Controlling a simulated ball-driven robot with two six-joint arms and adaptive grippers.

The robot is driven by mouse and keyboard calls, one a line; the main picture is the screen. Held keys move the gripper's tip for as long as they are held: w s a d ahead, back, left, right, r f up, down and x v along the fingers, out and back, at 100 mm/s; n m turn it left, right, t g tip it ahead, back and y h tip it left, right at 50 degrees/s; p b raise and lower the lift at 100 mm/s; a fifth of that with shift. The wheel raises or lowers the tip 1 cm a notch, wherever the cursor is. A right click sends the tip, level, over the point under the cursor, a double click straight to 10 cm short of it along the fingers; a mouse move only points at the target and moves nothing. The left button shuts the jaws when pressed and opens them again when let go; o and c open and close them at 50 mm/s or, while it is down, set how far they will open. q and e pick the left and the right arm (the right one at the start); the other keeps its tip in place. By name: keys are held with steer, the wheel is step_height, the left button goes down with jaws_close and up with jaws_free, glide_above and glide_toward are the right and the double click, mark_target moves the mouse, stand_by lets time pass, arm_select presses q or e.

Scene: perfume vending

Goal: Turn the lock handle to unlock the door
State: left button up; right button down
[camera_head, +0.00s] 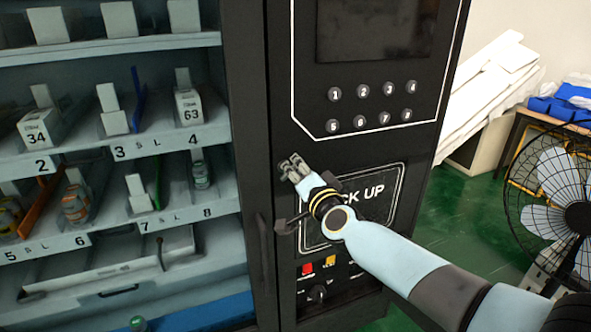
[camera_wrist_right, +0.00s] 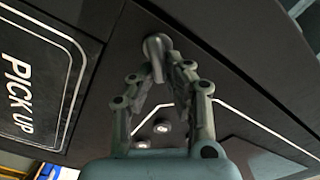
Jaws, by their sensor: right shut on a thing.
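The vending machine's dark control panel (camera_head: 285,85) stands right of the glass-fronted shelves. My right gripper (camera_head: 291,166) reaches it from the lower right, just left of the PICK UP sign. In the right wrist view the grey lock handle (camera_wrist_right: 156,45) sticks out of the dark panel, and my right gripper (camera_wrist_right: 163,68) is shut on it, with its fingertips on either side of the handle. In the head view the gripper mostly hides the handle. My left gripper is not in view.
A dark door handle (camera_head: 265,250) runs down the door edge at the left. Numbered buttons (camera_head: 362,91) are above my gripper. Red and yellow buttons and a knob (camera_head: 317,293) are below. A black fan (camera_head: 577,215) stands at the right on the green floor.

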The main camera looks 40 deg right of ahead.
steer(key=shift+s+d+f+m+b, duration=0.1)
steer(key=shift+f+m+b, duration=0.2)
steer(key=shift+m, duration=0.7)
steer(key=shift+s+d+f+m+b, duration=0.15)
steer(key=shift+f+m, duration=0.25)
steer(key=shift+m, duration=0.6)
steer(key=shift+f+m+b, duration=0.15)
steer(key=shift+m+b, duration=0.15)
steer(key=shift+m, duration=0.5)
steer(key=shift+f+m+b, duration=0.15)
steer(key=shift+m+b, duration=0.1)
steer(key=shift+m, duration=0.55)
stand_by(3.7)
steer(key=c, duration=1.3)
jaws_free()
steer(key=shift+w+r, duration=0.1)
steer(key=shift+r, duration=0.15)
